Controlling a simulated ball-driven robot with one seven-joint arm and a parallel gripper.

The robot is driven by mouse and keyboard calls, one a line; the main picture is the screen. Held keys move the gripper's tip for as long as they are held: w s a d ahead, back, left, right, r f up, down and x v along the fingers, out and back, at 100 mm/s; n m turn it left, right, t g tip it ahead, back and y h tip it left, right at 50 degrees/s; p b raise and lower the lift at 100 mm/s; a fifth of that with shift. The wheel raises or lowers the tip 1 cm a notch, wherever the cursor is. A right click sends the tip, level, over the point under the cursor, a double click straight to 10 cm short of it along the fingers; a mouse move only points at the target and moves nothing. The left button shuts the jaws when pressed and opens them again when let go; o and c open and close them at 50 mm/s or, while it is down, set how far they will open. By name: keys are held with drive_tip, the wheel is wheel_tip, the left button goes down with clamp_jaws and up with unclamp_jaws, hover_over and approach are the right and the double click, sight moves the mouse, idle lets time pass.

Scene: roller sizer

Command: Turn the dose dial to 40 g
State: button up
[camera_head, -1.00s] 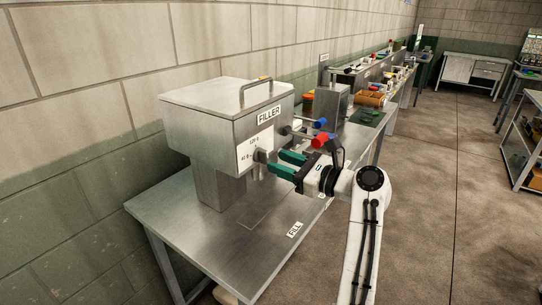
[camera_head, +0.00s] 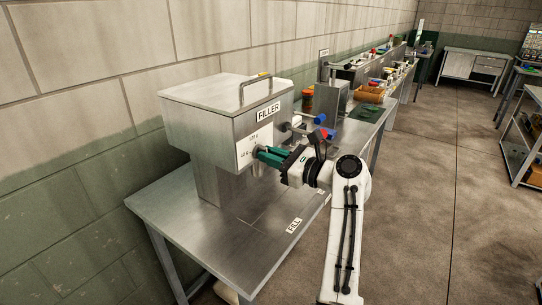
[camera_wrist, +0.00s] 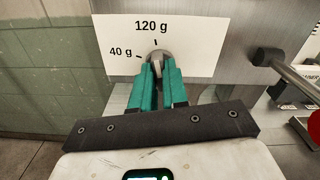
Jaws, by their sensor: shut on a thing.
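The filler (camera_head: 222,130) is a grey metal box on a steel table. Its front carries a white dial plate (camera_head: 251,144), which the wrist view shows marked "40 g" at the left and "120 g" at the top (camera_wrist: 130,38). The dose dial (camera_wrist: 158,55) is a small grey knob below the "120 g" mark. My gripper (camera_head: 262,157) has its green fingers (camera_wrist: 157,80) closed on the dial, and they hide most of it. I cannot tell which mark the dial points to.
A lever with a red end (camera_head: 319,135) and a rod with a blue end (camera_head: 320,118) stick out to the right of the dial, close to my wrist. The table (camera_head: 250,238) is clear in front, with a "FILL" label (camera_head: 294,225). A wall stands behind.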

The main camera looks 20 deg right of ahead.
drive_tip(key=shift+n, duration=0.4)
clamp_jaws()
drive_tip(key=n+b, duration=0.3)
drive_tip(key=n, duration=0.8)
drive_tip(key=shift+f+b, duration=0.15)
drive_tip(key=shift+b, duration=0.15)
drive_tip(key=shift+a, duration=0.1)
drive_tip(key=o, duration=0.7)
unclamp_jaws()
drive_tip(key=shift+s, duration=0.1)
drive_tip(key=shift+c, duration=0.2)
drive_tip(key=b+v, duration=0.2)
drive_tip(key=v, duration=0.8)
drive_tip(key=shift+s+d, duration=0.25)
drive_tip(key=shift+s, duration=0.05)
